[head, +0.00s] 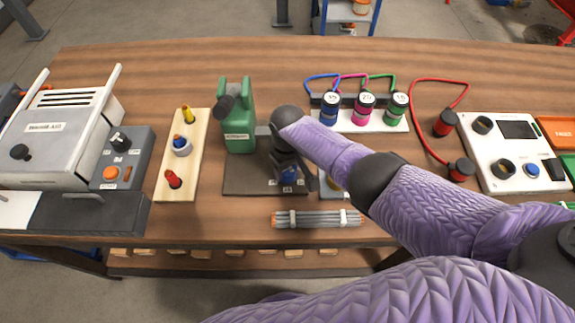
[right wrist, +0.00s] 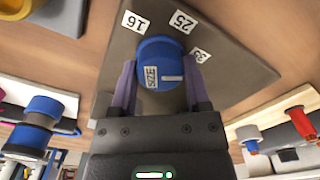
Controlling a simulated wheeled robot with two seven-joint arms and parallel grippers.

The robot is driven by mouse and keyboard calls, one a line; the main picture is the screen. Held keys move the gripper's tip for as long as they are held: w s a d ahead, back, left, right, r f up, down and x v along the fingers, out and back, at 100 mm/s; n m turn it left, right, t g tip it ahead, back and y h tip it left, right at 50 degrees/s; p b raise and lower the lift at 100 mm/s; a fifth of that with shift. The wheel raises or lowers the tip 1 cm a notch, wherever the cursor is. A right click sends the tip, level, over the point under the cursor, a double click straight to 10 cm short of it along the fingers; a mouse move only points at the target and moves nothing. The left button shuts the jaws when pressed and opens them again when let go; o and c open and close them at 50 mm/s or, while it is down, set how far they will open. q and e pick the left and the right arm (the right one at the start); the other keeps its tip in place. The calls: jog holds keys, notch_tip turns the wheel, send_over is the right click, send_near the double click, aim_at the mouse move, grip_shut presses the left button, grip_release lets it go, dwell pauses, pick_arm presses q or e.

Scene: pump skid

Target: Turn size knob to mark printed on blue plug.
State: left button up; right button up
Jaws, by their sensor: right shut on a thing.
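The blue size knob (right wrist: 160,62) stands on a dark grey plate (head: 245,180). It carries a SIZE label and a white pointer line, which points right in the right wrist view, a little below the 35 mark. The printed marks 16 (right wrist: 133,21), 25 (right wrist: 183,21) and 35 (right wrist: 200,56) lie around it. My right gripper (head: 289,170) is shut on the knob, one finger on each side. The blue plug (head: 329,108) stands in a white strip at the back; its small printed number looks like 35. My left gripper is not in view.
Pink (head: 364,107) and green (head: 396,106) plugs stand beside the blue one. A bundle of grey rods (head: 317,219) lies in front of the plate. A white meter (head: 512,150) is at right.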

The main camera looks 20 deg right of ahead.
jog(key=o, duration=0.9)
jog(key=shift+c, duration=0.2)
jog(key=o, duration=0.4)
jog(key=shift+r, duration=0.1)
notch_tip(320, 180, up, 9)
jog(key=p, duration=0.5)
jog(key=shift+p, duration=0.35)
jog(key=shift+r, duration=0.4)
